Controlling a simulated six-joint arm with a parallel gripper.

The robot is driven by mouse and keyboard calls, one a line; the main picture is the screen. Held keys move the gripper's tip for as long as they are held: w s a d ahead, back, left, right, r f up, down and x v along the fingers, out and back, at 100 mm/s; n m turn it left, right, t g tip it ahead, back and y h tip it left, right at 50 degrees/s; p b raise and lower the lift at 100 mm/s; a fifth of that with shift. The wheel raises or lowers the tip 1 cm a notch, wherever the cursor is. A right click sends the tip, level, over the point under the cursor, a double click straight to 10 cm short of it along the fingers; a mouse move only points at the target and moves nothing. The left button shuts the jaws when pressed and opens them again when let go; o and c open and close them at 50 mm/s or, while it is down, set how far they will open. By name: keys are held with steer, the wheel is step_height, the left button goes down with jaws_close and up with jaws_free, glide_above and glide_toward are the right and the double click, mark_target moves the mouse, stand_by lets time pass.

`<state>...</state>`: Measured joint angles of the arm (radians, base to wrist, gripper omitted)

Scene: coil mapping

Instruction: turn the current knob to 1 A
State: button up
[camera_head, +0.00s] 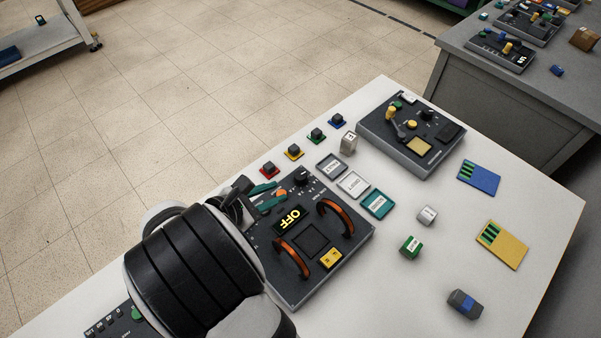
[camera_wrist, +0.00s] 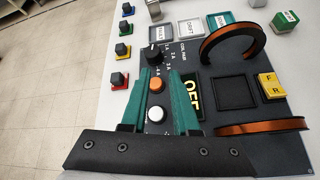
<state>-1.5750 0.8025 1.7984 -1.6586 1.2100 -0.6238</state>
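The black current knob (camera_head: 301,177) is on the dark coil panel (camera_head: 344,252), at its far edge. It also shows in the wrist view (camera_wrist: 153,54), just beyond my fingertips. Small white markings stand beside it, but I cannot tell which one it points to. My gripper (camera_head: 266,194) has two teal fingers; in the wrist view (camera_wrist: 158,74) they are apart with nothing held. An orange button (camera_wrist: 155,86) and a white button (camera_wrist: 157,114) show between the fingers. The panel's display (camera_head: 290,217) reads OFF.
Two copper coils (camera_head: 291,259) (camera_head: 337,218) arch up from the panel. A yellow block (camera_head: 330,258) sits near its front edge. Trays (camera_head: 353,184) and coloured blocks (camera_head: 293,152) lie beyond the panel. A second control box (camera_head: 410,150) stands at the back right.

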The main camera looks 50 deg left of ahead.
mark_target(299, 176)
steer(key=shift+o, duration=1.2)
steer(key=n, duration=0.1)
steer(key=s+n+t+y, duration=0.1)
steer(key=s+d+n, duration=0.1)
steer(key=n, duration=0.1)
steer(key=shift+s+f+y, duration=0.25)
steer(key=shift+f+y, duration=0.05)
steer(key=shift+o, duration=1.1)
steer(key=shift+s+d+n+t+y, duration=0.1)
steer(key=shift+s+n+t+y, duration=0.15)
steer(key=shift+n, duration=0.65)
steer(key=shift+o, duration=0.7)
steer(key=x, duration=1.5)
steer(key=shift+w, duration=0.25)
jaws_close()
